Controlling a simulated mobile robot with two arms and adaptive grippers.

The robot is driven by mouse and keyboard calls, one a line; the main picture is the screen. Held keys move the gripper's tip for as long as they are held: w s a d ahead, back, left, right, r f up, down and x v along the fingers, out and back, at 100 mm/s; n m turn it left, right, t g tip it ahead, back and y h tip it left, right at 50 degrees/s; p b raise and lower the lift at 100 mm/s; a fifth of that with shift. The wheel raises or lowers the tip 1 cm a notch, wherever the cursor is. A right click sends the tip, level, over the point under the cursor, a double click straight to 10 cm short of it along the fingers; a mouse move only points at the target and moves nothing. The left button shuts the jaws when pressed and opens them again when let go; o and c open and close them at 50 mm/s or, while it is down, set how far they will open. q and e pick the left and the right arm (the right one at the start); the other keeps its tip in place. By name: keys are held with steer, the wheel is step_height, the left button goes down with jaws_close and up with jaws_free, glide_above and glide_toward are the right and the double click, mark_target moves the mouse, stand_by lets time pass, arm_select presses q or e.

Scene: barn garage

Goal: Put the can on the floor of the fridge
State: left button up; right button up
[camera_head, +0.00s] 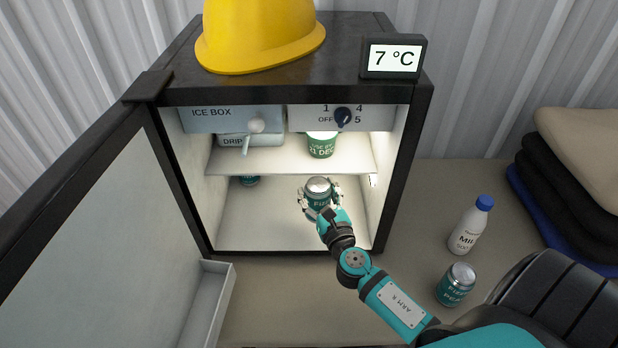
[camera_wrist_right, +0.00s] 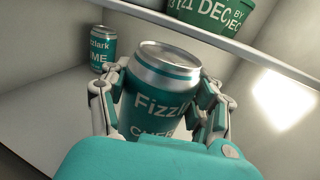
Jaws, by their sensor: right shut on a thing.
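The open fridge (camera_head: 404,180) stands with its door swung out to the left. My right gripper (camera_head: 319,201) is inside its lower compartment, shut on a teal can with a silver top (camera_head: 317,187). In the right wrist view the can (camera_wrist_right: 160,100) is upright between the fingers and its label begins "Fizzl". The fridge floor (camera_head: 260,225) is below it; I cannot tell whether the can touches it. Another teal can (camera_head: 250,181) stands at the back left of the floor, also seen in the wrist view (camera_wrist_right: 103,48). My left gripper is not in view.
A shelf (camera_head: 270,161) above holds a green tub (camera_head: 321,146). A milk bottle (camera_head: 466,230) and another can (camera_head: 456,284) stand outside, right of the fridge. A yellow helmet (camera_head: 258,38) lies on top. The floor's left front is clear.

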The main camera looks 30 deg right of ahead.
steer(key=w+d+f+b, duration=0.1)
steer(key=w, duration=0.2)
steer(key=w+d+f+b, duration=0.1)
steer(key=w+d+f, duration=0.1)
steer(key=w, duration=0.1)
steer(key=w+d+f+b, duration=0.1)
steer(key=w+d, duration=0.1)
steer(key=w, duration=0.1)
steer(key=shift+f, duration=0.25)
steer(key=shift+s+f+b, duration=0.1)
steer(key=shift+f+b, duration=0.05)
steer(key=shift+b, duration=0.15)
steer(key=o, duration=1.4)
steer(key=shift+o, duration=0.2)
